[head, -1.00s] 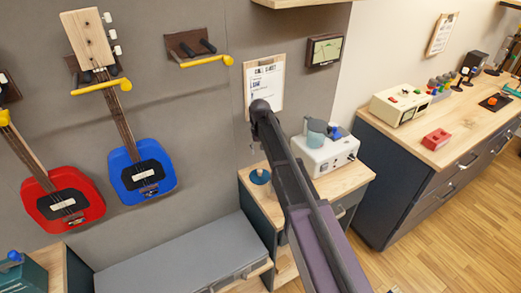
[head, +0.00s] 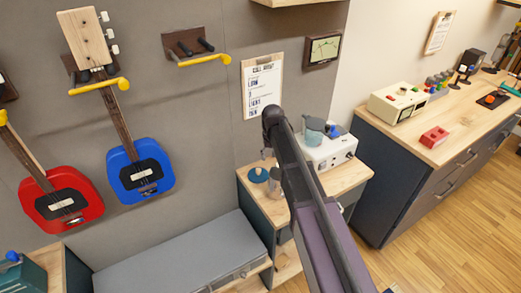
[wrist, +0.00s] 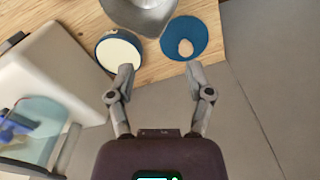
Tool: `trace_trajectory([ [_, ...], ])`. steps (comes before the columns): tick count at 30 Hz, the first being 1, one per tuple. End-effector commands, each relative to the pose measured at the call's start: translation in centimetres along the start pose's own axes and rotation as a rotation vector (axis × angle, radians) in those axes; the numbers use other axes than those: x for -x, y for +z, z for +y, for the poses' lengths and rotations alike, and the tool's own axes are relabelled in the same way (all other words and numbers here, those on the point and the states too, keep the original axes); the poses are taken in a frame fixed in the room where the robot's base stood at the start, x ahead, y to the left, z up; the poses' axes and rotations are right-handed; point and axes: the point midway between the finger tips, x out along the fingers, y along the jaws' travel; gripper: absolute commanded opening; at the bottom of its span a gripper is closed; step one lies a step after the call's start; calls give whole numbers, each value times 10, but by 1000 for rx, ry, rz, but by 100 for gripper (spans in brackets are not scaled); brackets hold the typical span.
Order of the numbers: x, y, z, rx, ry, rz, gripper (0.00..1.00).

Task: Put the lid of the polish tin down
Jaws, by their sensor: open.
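The polish tin (wrist: 120,52) stands open on the wooden top, a round dark-rimmed tin with a cream filling. Its lid, a flat blue disc with a pale oval knob (wrist: 184,38), appears to lie on the wood to the right of the tin in the wrist view, near the edge. The blue lid also shows in the head view (head: 258,175). My gripper (wrist: 160,77) is open and empty, its fingertips apart, just short of the tin and lid. In the head view my arm hides the tin.
A grey metal vessel (wrist: 145,8) is beyond the tin and lid. A white device (head: 328,152) with a bluish clear cup (head: 313,131) on top stands on the same small cabinet (head: 345,178). A clipboard (head: 262,88) hangs on the wall behind. A grey bench (head: 180,258) is at the left.

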Motion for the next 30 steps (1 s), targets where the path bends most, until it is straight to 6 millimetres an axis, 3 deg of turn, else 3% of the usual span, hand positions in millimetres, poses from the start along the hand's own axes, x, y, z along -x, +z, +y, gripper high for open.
trace_trajectory([
  [1,0,27,14,-19,0,0,66],
  [9,0,139,79,-120,1,-1,66],
  [15,0,214,110,-188,1,-1,66],
  [21,0,252,122,-224,1,-1,66],
  [30,0,256,125,-231,1,-1,66],
])
